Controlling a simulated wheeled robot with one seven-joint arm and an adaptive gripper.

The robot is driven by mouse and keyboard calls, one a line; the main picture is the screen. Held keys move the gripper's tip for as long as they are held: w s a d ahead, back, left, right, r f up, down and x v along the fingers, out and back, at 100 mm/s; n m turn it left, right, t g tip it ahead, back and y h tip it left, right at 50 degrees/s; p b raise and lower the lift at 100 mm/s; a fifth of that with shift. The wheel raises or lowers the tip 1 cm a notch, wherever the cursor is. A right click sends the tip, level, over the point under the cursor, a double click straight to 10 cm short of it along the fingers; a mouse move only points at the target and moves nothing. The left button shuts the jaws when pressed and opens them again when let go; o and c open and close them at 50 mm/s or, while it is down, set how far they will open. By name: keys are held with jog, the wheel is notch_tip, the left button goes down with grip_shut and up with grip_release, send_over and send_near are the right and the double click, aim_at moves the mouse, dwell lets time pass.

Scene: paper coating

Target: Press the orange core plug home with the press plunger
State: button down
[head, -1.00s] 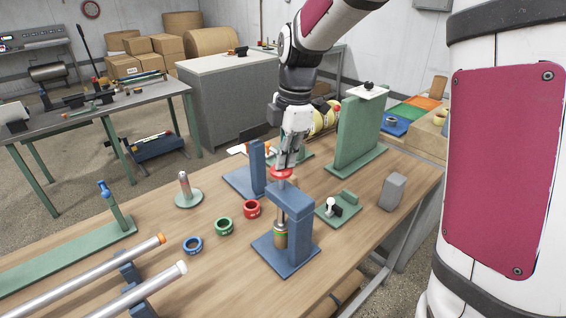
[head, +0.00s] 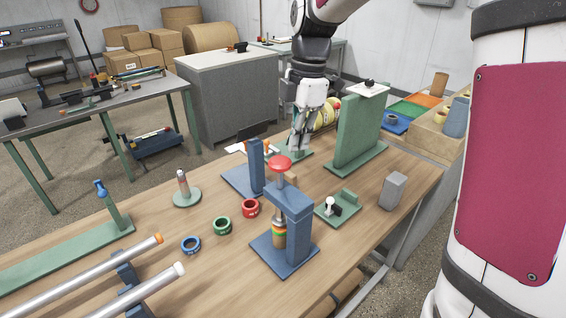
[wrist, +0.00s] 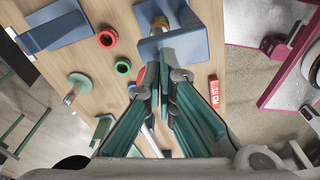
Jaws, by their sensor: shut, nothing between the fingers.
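The blue press (head: 297,207) stands on the near middle of the table, its red round knob (head: 280,163) raised on a shaft above the top arm. Under that arm stands a brown core (head: 279,229) with a green and an orange band. I cannot tell whether the orange plug is seated in it; the press frame partly hides the core. My gripper (head: 298,146) is shut and empty, pointing down behind and to the right of the knob, apart from it. Its closed fingers (wrist: 165,65) also show in the wrist view.
Blue (head: 191,245), green (head: 222,225) and red (head: 250,208) rings lie left of the press. A blue bracket (head: 256,165) stands behind it. A green fixture (head: 338,208), grey block (head: 392,190) and tall green panel (head: 357,135) stand to the right.

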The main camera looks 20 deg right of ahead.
notch_tip(320, 180, up, 8)
jog(key=a, duration=0.2)
jog(key=shift+s, duration=0.2)
jog(key=shift+f, duration=0.1)
dwell(0.5)
jog(key=s+f+m+t, duration=0.1)
jog(key=s+m+t, duration=0.1)
jog(key=s+m, duration=0.7)
jog(key=s+f+m+t+h, duration=0.1)
jog(key=s+f+m+t, duration=0.1)
jog(key=s+m, duration=0.8)
jog(key=s+t, duration=0.1)
jog(key=s, duration=0.3)
jog(key=shift+a, duration=0.15)
